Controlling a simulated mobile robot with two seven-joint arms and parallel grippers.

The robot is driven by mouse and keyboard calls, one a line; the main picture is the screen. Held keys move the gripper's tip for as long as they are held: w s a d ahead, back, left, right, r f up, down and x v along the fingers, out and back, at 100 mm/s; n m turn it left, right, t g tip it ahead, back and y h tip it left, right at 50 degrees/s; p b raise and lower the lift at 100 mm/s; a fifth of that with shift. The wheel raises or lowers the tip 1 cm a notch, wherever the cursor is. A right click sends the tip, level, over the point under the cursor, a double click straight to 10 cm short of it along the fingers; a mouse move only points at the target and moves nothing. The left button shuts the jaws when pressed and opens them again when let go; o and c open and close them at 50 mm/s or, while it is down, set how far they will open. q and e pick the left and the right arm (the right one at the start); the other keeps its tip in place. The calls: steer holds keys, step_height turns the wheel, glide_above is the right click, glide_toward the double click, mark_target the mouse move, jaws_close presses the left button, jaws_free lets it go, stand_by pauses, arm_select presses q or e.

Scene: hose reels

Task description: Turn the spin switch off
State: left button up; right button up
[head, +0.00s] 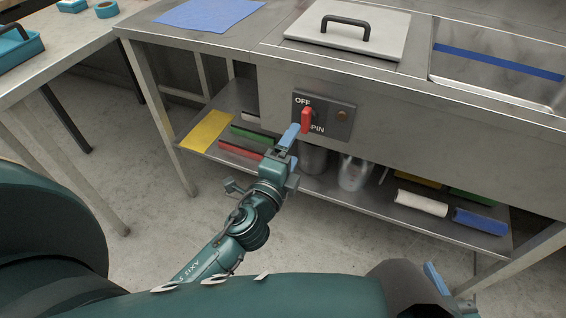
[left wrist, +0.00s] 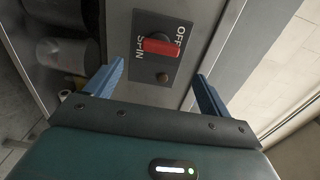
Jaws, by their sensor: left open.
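The spin switch has a red handle (head: 306,119) on a dark panel (head: 341,103) on the front of the steel counter. The handle stands roughly upright in the head view, between the words OFF above and SPIN below; its lower end covers part of SPIN. In the left wrist view the handle (left wrist: 161,47) lies crosswise, ahead of the fingers. My left gripper (left wrist: 160,72) is open and empty, its blue fingers apart and short of the handle. In the head view the left gripper (head: 290,138) is just below the switch. A blue fingertip of my right gripper (head: 435,279) shows at lower right.
A round orange-brown lamp (head: 342,115) sits beside the handle. The counter carries a lidded plate (head: 349,38), a blue mat (head: 208,13) and a sink (head: 500,80). A side table (head: 55,50) stands at left.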

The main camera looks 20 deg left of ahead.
arm_select(q)
steer(key=shift+s+a, duration=0.1)
steer(key=shift+s, duration=2.2)
